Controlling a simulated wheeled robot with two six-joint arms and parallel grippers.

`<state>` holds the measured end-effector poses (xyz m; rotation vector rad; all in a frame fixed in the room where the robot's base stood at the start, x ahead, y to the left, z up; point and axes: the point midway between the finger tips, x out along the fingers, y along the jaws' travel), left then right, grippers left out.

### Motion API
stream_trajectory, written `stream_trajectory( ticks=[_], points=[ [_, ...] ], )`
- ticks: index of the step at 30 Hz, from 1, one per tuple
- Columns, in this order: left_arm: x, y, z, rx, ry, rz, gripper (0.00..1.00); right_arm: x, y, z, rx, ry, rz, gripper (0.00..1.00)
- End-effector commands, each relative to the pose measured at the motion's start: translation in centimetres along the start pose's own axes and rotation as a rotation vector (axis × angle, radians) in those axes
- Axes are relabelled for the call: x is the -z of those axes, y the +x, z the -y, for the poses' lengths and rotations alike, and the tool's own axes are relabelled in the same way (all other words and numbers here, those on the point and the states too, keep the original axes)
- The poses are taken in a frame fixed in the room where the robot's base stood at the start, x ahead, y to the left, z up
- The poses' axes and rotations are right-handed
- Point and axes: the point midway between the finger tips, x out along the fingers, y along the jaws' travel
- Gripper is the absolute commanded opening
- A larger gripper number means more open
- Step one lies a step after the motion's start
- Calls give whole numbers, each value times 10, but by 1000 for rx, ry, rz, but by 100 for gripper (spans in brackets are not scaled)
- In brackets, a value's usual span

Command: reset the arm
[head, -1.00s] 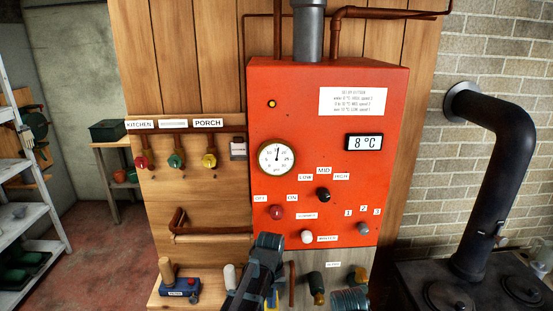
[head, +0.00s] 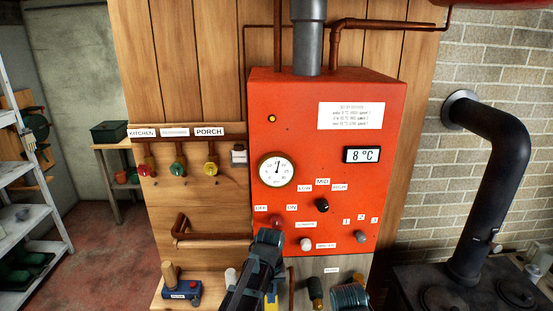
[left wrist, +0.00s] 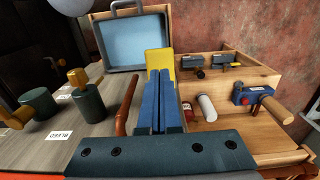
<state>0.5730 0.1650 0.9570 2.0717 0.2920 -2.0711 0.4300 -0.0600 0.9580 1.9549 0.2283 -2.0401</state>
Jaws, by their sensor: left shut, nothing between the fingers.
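My left gripper (head: 268,285) is low in the middle of the head view, in front of the lower left edge of the red boiler (head: 300,110). Its dark arm hides part of the ledge below. In the left wrist view its blue fingers (left wrist: 164,100) lie side by side, shut and empty. A yellow piece (left wrist: 160,60) shows beyond the fingertips. My right gripper is in neither view.
A red knob (head: 276,221) sits just above my left arm, with a white knob (head: 306,244) to its right. A brown pipe (left wrist: 127,105) and a white cylinder (left wrist: 207,107) flank the fingers. A black stove pipe (head: 490,190) stands at right.

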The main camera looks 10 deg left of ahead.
Motion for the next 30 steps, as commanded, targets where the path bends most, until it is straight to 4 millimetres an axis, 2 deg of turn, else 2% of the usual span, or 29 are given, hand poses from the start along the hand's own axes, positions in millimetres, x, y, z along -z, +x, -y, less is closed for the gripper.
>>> stream_trajectory(
  ticks=[1, 3, 11, 14, 17, 21, 24, 27, 30],
  points=[
    [0, -19, 0, 0, 0, 0, 0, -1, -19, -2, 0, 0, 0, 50],
    [0, -25, 0, 0, 0, 0, 0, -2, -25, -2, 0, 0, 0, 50],
    [0, -22, 0, 0, 0, 0, 0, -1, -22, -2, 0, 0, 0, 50],
    [-10, -22, -5, 4, 28, 2, 0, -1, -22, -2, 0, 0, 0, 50],
    [-45, -22, -22, 23, 140, 7, 0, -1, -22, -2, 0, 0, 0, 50],
    [-106, -23, -45, 62, 356, 17, 0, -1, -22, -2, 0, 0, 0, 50],
    [-139, -23, -54, 85, 484, 21, 0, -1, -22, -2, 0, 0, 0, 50],
    [-159, -24, -58, 102, 568, 25, 0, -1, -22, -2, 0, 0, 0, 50],
    [-167, -24, -60, 110, 608, 28, 0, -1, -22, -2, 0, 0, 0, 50]
  ],
)
